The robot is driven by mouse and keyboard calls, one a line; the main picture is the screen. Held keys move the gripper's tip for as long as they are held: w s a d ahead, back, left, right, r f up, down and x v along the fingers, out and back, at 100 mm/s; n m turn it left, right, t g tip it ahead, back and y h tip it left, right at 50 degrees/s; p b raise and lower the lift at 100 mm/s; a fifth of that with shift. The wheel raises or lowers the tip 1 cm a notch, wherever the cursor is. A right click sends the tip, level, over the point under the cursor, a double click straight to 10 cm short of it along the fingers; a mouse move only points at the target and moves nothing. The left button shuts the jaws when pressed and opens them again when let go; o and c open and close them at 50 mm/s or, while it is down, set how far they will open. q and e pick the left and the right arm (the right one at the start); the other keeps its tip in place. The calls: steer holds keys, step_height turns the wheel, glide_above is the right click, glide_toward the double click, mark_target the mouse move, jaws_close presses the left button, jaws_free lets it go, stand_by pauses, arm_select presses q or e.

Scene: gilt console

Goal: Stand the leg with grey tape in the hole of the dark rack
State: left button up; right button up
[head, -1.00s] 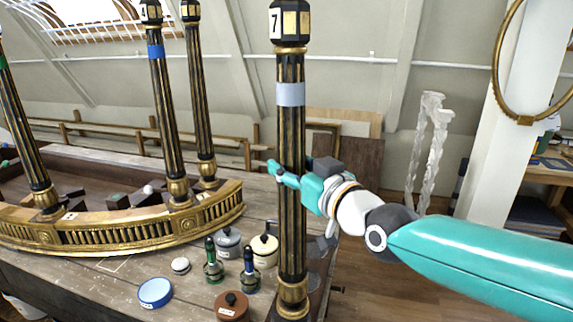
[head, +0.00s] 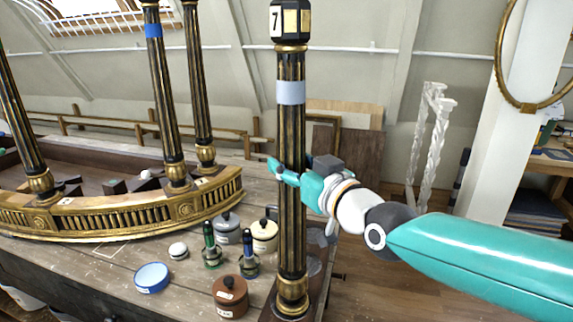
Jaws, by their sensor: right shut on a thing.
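The leg with grey tape (head: 290,130) is a black and gold fluted column with a "7" on its top block and a pale grey band near the top. It is upright. My right gripper (head: 285,173) is shut around its middle from the right. Its gilt foot (head: 292,295) is over a dark piece (head: 268,314) at the table's front right, probably the dark rack. The hole is hidden by the foot, and I cannot tell whether the foot is inside it. My left gripper is not in view.
The gilt console (head: 110,215) with other legs lies at left. Left of the held leg stand a brown pot (head: 230,297), a blue lid (head: 152,278), green and blue bottles (head: 211,248), a grey pot (head: 226,230) and a cream pot (head: 264,236). Open floor lies at right.

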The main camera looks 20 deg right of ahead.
steer(key=shift+s+a+r, duration=0.15)
steer(key=shift+a, duration=0.05)
stand_by(0.7)
steer(key=shift+f, duration=0.3)
stand_by(0.9)
steer(key=o, duration=1.4)
steer(key=shift+o, duration=0.5)
steer(key=shift+f, duration=0.1)
